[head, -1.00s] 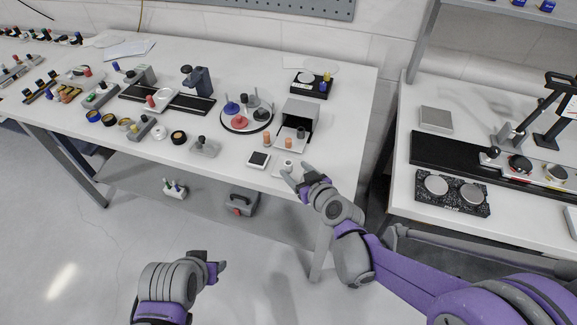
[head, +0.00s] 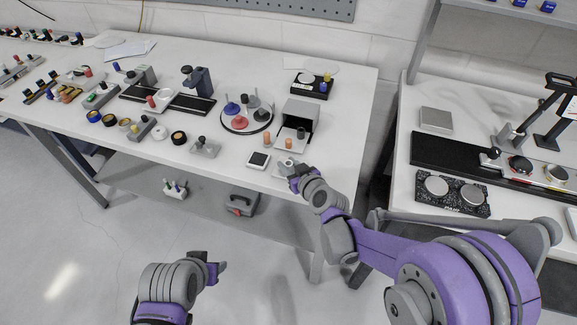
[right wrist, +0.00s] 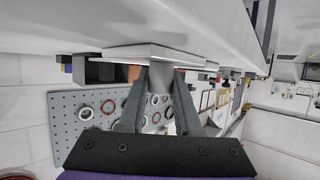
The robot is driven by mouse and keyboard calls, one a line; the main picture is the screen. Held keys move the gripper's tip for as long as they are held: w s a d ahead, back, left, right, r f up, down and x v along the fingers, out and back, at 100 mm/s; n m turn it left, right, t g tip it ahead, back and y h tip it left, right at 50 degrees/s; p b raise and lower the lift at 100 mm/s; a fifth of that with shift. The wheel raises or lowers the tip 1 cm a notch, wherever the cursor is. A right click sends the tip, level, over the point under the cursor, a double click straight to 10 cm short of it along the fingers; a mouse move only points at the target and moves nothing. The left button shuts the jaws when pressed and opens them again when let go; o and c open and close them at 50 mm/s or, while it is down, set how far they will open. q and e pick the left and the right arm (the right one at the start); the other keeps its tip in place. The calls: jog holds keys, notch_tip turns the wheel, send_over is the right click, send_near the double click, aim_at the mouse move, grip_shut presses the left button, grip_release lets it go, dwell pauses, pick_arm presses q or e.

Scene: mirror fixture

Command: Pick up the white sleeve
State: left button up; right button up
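The white sleeve (head: 285,163) is a small pale cylinder near the front edge of the left table. In the right wrist view the sleeve (right wrist: 160,78) stands against a flat white plate (right wrist: 160,52), which appears above it in that turned view. My right gripper (head: 288,172) is at the sleeve. In the right wrist view its two grey fingers (right wrist: 160,88) are on either side of the sleeve, apart; whether they touch it is hard to tell. My left gripper (head: 218,268) hangs low in front of the table, away from the sleeve; its finger gap is unclear.
Two copper-coloured cylinders (head: 267,141) stand just behind the sleeve, by a grey box (head: 300,112). A round tray (head: 247,127) with coloured pieces is farther back. The table edge is close in front.

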grip_shut()
jog(key=shift+r, duration=0.15)
